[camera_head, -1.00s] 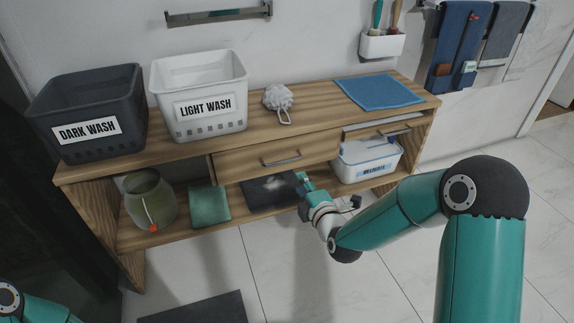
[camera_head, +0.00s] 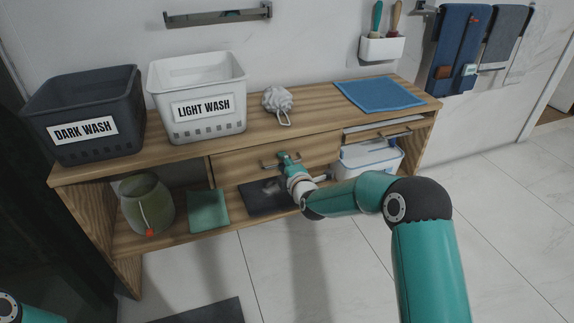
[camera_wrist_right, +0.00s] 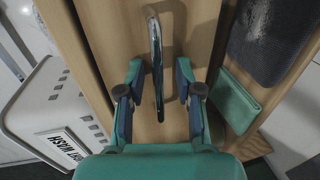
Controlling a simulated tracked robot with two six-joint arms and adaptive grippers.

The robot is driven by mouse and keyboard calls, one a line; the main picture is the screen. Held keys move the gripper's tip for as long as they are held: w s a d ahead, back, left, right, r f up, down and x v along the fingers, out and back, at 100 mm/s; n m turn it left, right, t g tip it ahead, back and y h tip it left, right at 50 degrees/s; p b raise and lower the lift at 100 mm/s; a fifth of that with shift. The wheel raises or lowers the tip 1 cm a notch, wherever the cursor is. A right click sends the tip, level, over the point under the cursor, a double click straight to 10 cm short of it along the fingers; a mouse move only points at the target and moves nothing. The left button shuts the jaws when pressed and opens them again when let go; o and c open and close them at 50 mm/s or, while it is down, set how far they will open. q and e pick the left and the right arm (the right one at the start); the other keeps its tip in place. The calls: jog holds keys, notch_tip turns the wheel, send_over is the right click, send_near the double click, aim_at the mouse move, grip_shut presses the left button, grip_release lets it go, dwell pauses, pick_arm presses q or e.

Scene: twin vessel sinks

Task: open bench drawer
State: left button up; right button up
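The wooden bench (camera_head: 185,158) has a wide drawer front (camera_head: 235,166) in its middle that looks flush with the frame. The drawer's metal bar handle (camera_wrist_right: 156,50) shows in the right wrist view between my finger pads; in the head view it is partly hidden by my gripper. My right gripper (camera_head: 285,158) is at the handle. Its two fingers stand apart on either side of the bar, with visible gaps, and I see no grip in the right wrist view (camera_wrist_right: 160,78). My left gripper is out of view; only part of my left arm shows at the bottom left.
On the bench top are a dark basket (camera_head: 85,110), a white basket (camera_head: 200,105), a grey puff (camera_head: 278,101) and a blue towel (camera_head: 378,93). Open tiled floor lies in front.

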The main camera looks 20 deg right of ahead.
jog(key=shift+c, duration=0.3)
grip_shut()
